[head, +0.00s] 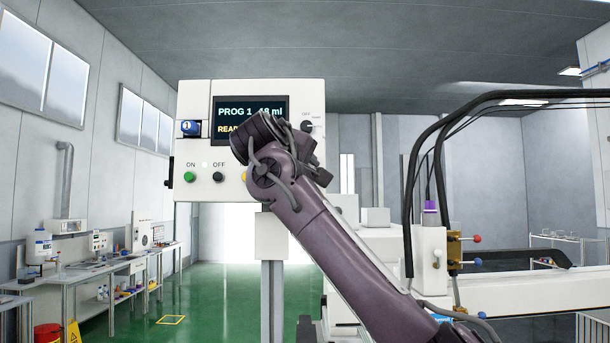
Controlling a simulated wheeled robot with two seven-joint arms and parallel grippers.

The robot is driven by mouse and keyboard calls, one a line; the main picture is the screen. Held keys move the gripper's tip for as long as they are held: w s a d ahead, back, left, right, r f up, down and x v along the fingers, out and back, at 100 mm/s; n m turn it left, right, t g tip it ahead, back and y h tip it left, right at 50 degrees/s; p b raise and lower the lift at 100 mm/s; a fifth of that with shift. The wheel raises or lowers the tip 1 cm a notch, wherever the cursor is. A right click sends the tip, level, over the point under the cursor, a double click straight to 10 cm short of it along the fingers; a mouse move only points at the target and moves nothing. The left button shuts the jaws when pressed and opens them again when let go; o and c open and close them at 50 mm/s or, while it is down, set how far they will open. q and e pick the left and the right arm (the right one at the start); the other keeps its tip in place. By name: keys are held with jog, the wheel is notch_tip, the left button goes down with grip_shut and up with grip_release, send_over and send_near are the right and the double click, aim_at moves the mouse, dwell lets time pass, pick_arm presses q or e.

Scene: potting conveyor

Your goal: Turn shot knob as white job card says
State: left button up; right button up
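A white control box (228,91) stands on a post at the middle left. Its screen (252,104) reads "PROG 1" and what looks like "48 ml", with "READ…" below, partly covered. A black knob (307,127) sits right of the screen, under a small label that seems to read OFF; I cannot tell whether it is the shot knob. My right arm comes from the lower right and crosses in front of the box. Its gripper (315,168) is near the box's right side, fingers not clearly seen. I see no white job card. My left gripper is out of view.
The box carries a blue lock-like part (190,128) marked 1, a green ON button (188,177), a black OFF button (219,178) and a partly hidden yellow button (244,176). White machinery with black hoses (409,190) stands right. Benches (130,262) line the left wall.

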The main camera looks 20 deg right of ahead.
jog(key=b+v, duration=0.3)
jog(key=v, duration=0.4)
jog(key=shift+s+a, duration=0.2)
jog(key=shift+s, duration=0.15)
jog(key=shift+r, duration=0.1)
